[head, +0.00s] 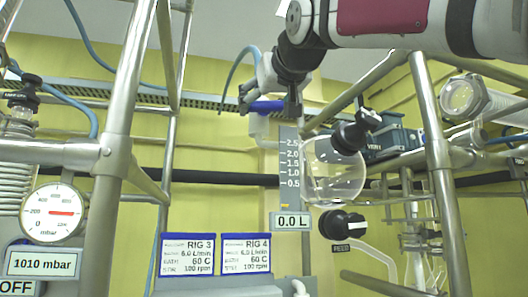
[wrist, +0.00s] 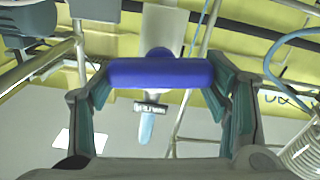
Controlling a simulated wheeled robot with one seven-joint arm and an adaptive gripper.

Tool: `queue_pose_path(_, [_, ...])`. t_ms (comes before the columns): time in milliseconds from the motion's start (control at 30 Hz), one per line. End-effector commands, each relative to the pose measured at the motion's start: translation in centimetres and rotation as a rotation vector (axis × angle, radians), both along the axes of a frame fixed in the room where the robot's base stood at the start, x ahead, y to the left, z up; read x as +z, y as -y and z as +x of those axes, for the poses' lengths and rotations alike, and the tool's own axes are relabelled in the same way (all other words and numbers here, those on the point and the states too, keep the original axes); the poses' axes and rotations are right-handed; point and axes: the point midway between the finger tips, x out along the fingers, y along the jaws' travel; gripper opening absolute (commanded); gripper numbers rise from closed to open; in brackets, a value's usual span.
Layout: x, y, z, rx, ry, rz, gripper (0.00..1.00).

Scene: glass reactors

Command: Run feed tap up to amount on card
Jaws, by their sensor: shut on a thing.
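My gripper (head: 267,103) is shut on a blue tap handle (head: 262,106) on a white pipe fitting (head: 258,128). In the wrist view the blue bar (wrist: 160,72) lies crosswise between the fingers. Right of it stands a grey scale (head: 289,165) marked 0.5 to 2.5, with a yellow mark near its bottom. The display (head: 291,222) below reads 0.0 L. Two blue-framed cards, RIG 3 (head: 187,254) and RIG 4 (head: 246,253), hang below; both seem to read 6.0 L/min, 60 C and 100 rpm. A black knob (head: 342,224) has a small label, apparently FEED.
A round glass vessel (head: 334,172) sits right of the scale. Steel frame posts (head: 110,140) and (head: 436,150) stand on both sides. A pressure gauge (head: 52,213) and a 1010 mbar display (head: 42,264) are at left. Blue hoses hang above.

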Motion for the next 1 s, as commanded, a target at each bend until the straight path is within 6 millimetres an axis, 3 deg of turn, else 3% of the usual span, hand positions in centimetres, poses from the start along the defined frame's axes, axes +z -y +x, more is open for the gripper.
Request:
queue_pose_path(533, [-0.10,-0.32,-0.08,-0.001,0.110,-0.383,0.42])
queue_pose_path(1000, [-0.18,-0.43,-0.09,-0.001,0.145,-0.498,0.42])
